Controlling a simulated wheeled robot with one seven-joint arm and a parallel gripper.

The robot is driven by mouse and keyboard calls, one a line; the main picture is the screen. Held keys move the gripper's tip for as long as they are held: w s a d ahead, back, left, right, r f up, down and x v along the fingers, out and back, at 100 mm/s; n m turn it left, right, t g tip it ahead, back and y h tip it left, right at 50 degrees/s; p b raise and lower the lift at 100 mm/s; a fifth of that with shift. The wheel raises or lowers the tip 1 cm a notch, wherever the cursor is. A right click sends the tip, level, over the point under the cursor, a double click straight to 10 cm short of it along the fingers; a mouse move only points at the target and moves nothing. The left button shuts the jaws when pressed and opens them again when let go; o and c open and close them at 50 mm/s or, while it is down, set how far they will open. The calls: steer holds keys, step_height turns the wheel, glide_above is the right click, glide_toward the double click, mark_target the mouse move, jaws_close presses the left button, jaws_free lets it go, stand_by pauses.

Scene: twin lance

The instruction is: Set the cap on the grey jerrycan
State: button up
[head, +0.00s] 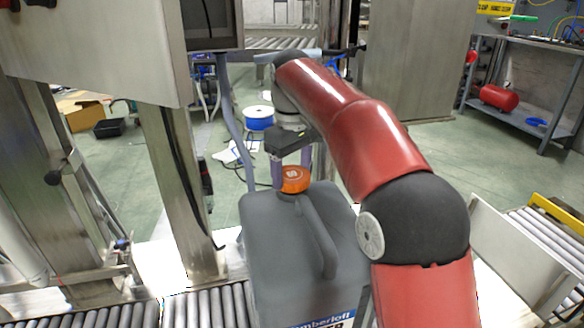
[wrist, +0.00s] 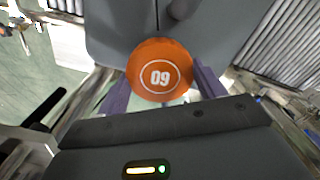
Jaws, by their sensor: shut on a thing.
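The orange cap (head: 294,179) is at the top of the grey jerrycan (head: 285,245), over the neck at its far end. In the wrist view the cap (wrist: 160,68) shows a white ring and digits, with the grey jerrycan (wrist: 120,25) behind it. My gripper (head: 292,175) reaches down from above, and its purple fingers are shut on the cap, one on each side in the wrist view (wrist: 163,88). The neck is hidden under the cap, so I cannot tell whether the cap touches it. The jerrycan stands upright, with its handle (head: 318,238) toward me.
A steel post (head: 178,190) and a machine housing (head: 110,45) rise on the left. A blue and white spool (head: 259,118) lies on the floor behind. A metal-sided conveyor (head: 530,245) is at the right.

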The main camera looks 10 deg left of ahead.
steer(key=shift+f+b, duration=0.55)
steer(key=shift+f, duration=0.6)
stand_by(0.4)
steer(key=o, duration=1)
step_height(320, 180, up, 7)
steer(key=p, duration=0.2)
steer(key=shift+p, duration=0.35)
steer(key=shift+r, duration=0.35)
steer(key=s+d+m+t, duration=0.25)
steer(key=s+d, duration=0.35)
steer(key=d, duration=0.3)
steer(key=s+d+m+t, duration=0.1)
steer(key=s+d+m, duration=0.2)
steer(key=s+d, duration=0.4)
steer(key=s+d+f+m, duration=0.2)
steer(key=s+d+f, duration=0.1)
steer(key=s+f, duration=0.1)
steer(key=s+d+f+m+t, duration=0.1)
steer(key=s+d+f, duration=0.2)
steer(key=s+f, duration=0.1)
steer(key=s+d+f+m+t, duration=0.1)
steer(key=s+d+f+m, duration=0.1)
steer(key=s+d+f, duration=0.2)
steer(key=shift+s+m, duration=0.35)
steer(key=shift+s, duration=0.35)
